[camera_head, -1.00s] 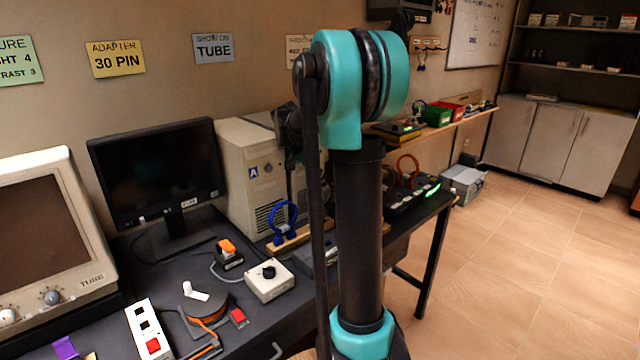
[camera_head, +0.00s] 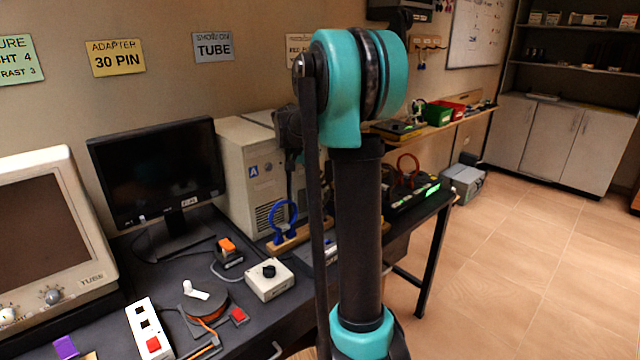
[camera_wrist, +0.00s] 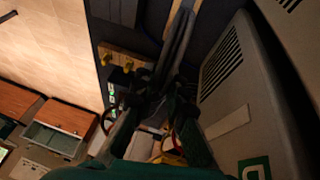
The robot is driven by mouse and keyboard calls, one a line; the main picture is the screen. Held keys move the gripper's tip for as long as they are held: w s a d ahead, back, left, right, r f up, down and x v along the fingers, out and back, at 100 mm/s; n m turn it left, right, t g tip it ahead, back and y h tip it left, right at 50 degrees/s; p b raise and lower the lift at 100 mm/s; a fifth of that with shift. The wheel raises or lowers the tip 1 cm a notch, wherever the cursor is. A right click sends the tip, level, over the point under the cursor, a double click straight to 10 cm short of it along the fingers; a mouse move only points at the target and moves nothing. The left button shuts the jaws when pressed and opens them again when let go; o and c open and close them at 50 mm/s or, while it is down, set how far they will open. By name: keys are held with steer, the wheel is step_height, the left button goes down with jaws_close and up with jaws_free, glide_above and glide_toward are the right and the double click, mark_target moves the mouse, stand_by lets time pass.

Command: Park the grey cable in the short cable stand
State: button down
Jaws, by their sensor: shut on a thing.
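My gripper (camera_wrist: 155,100) shows in the wrist view, its fingers close together on a dark grey thing. Shadow hides that thing's outline, and I cannot tell for sure that it is the grey cable. A dark grey strip (camera_wrist: 178,42) runs from the fingertips toward the top of that view. A wooden block with yellow pegs (camera_wrist: 122,57) lies beyond the fingers, apart from them; I cannot tell whether it is the short cable stand. In the head view my arm hides the gripper. A blue ring (camera_head: 283,220) stands upright on a wooden base left of my arm.
A beige computer tower (camera_head: 250,170), a black monitor (camera_head: 160,170) and a tube monitor (camera_head: 45,235) stand on the dark bench. A white knob box (camera_head: 268,279) and an orange-rimmed reel (camera_head: 205,300) lie in front. A tower's side (camera_wrist: 245,100) is close right of the gripper.

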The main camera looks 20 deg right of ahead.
steer(key=shift+f, duration=0.65)
stand_by(1.8)
steer(key=c, duration=1.5)
jaws_free()
steer(key=shift+o, duration=0.5)
steer(key=o, duration=0.6)
steer(key=shift+c, duration=0.2)
steer(key=v, duration=0.7)
steer(key=shift+r, duration=0.2)
steer(key=shift+s+a, duration=0.1)
steer(key=shift+a, duration=0.05)
